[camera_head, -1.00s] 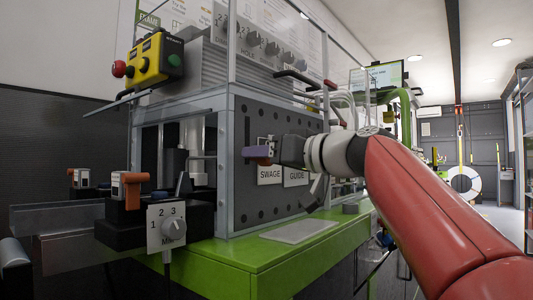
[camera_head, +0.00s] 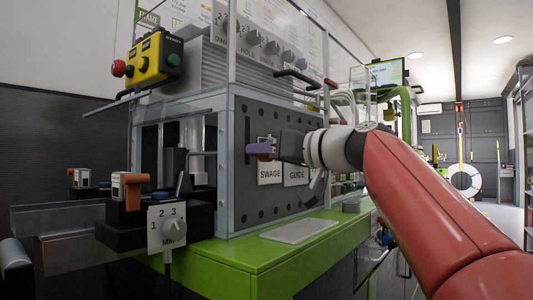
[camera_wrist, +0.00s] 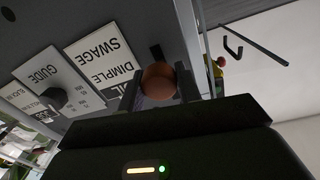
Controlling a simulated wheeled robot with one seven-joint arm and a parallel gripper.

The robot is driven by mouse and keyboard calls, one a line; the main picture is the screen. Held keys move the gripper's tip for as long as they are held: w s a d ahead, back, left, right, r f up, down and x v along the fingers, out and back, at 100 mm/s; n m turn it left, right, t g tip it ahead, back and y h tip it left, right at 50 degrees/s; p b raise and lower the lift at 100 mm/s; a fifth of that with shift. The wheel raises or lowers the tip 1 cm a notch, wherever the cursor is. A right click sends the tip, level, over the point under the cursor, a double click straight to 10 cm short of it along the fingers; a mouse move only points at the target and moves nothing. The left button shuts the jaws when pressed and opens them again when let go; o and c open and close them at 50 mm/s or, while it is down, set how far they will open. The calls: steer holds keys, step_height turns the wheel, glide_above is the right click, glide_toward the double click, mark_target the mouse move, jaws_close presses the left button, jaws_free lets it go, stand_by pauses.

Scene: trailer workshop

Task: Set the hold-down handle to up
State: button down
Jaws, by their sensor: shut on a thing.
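The hold-down handle (camera_head: 259,149) shows as a purple bar at a vertical slot in the grey perforated panel. My gripper (camera_head: 276,148) reaches it from the right and is shut on it. In the wrist view, the rounded end of the handle (camera_wrist: 158,80) looks red-brown and sits between the two dark fingers of my gripper (camera_wrist: 158,90). A dark slot shows in the panel just beyond it. The gripper hides part of the handle.
SWAGE (camera_head: 270,173) and GUIDE (camera_head: 296,174) labels lie just below my gripper. A green bench (camera_head: 245,254) with a grey plate (camera_head: 300,231) is underneath.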

step_height(320, 180, up, 6)
steer(key=p, duration=0.4)
steer(key=shift+r, duration=0.2)
steer(key=c, duration=1)
jaws_free()
steer(key=shift+o, duration=0.2)
steer(key=shift+f, duration=0.15)
steer(key=shift+s+d, duration=0.15)
steer(key=shift+d, duration=0.05)
steer(key=b+v, duration=0.2)
steer(key=v, duration=0.5)
